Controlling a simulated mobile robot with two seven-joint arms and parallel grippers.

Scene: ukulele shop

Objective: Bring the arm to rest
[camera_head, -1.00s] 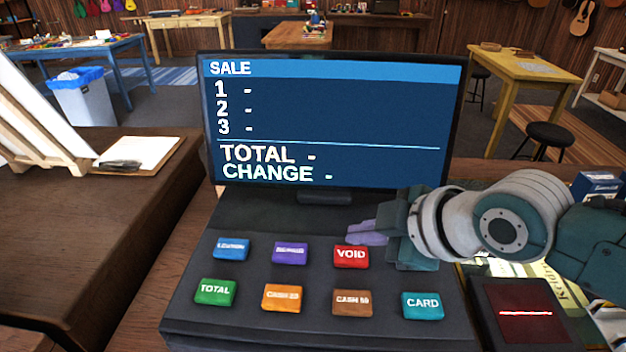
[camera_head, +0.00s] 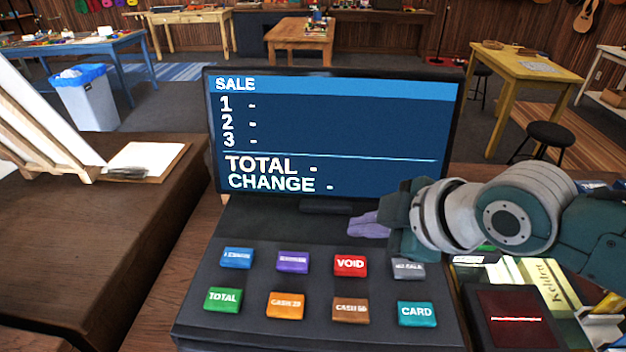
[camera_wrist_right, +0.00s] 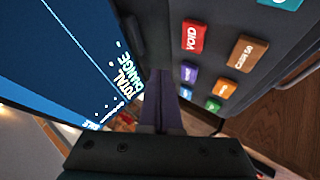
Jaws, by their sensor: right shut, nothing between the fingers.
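My right gripper (camera_head: 368,224) comes in from the right in the head view, with its purple fingers pointing left. It is shut and empty, in the air over the back of the register's key panel (camera_head: 275,229), below the screen (camera_head: 335,130). In the right wrist view the shut fingers (camera_wrist_right: 161,103) show at the middle, between the screen (camera_wrist_right: 60,60) and the coloured keys. The red VOID key (camera_head: 350,265) lies just in front of the fingers in the head view, and it also shows in the right wrist view (camera_wrist_right: 194,37). My left gripper is not in view.
A scanner with a red line (camera_head: 517,319) stands right of the keys, under my right arm. A clipboard (camera_head: 150,160) lies on the dark counter at left. A black stool (camera_head: 545,137) and a yellow table (camera_head: 530,65) stand behind.

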